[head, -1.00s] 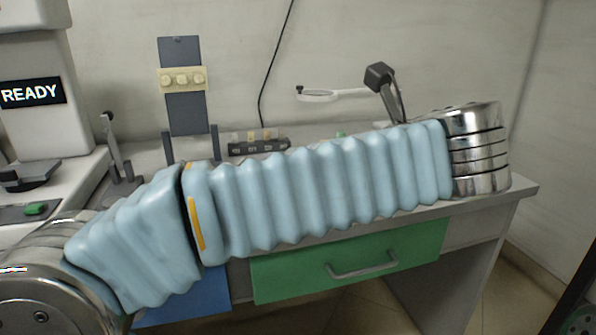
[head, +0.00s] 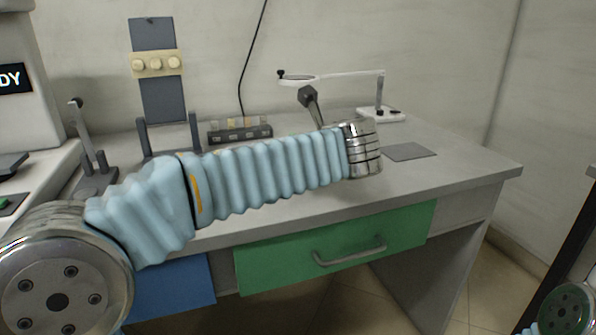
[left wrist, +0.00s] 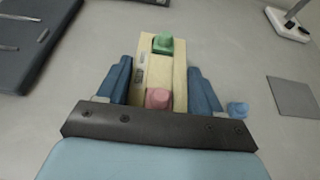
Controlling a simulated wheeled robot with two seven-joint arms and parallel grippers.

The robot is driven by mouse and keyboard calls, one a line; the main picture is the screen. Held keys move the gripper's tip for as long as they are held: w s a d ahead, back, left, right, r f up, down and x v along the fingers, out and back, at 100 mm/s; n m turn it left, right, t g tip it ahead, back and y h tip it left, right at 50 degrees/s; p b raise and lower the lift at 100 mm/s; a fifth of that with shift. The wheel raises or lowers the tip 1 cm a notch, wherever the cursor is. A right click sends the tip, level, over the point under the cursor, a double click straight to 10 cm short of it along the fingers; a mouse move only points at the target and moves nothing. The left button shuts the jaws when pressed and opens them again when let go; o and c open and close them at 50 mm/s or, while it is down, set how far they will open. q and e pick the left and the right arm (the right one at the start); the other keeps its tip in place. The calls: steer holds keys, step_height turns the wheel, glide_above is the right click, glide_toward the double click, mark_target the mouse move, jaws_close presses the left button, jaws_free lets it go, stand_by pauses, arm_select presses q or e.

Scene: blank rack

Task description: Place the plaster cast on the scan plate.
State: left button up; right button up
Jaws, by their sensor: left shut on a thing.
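In the left wrist view my left gripper (left wrist: 160,75) has its blue fingers shut on a cream block (left wrist: 178,65), apparently the plaster cast. A green piece (left wrist: 162,43) and a pink piece (left wrist: 158,98) show against the block. In the head view my left arm hides the gripper and the block. The scan plate, seemingly the flat dark grey square (head: 408,151), lies bare on the desk right of my left wrist. It also shows at the right of the left wrist view (left wrist: 293,97), apart from the gripper. My right gripper is out of view.
A white magnifier stand (head: 380,113) is behind the plate. A dark rack (head: 240,132) with small blocks stands at the back. A small blue piece (left wrist: 238,109) shows right of the fingers. A dark tray (left wrist: 30,50) is at left. The desk's right part is clear.

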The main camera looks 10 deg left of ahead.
arm_select(q)
steer(key=f, duration=0.2)
steer(key=w+f+b, duration=0.1)
steer(key=f, duration=0.1)
steer(key=shift+w+a+f, duration=0.1)
steer(key=shift+a, duration=0.3)
steer(key=shift+f, duration=0.25)
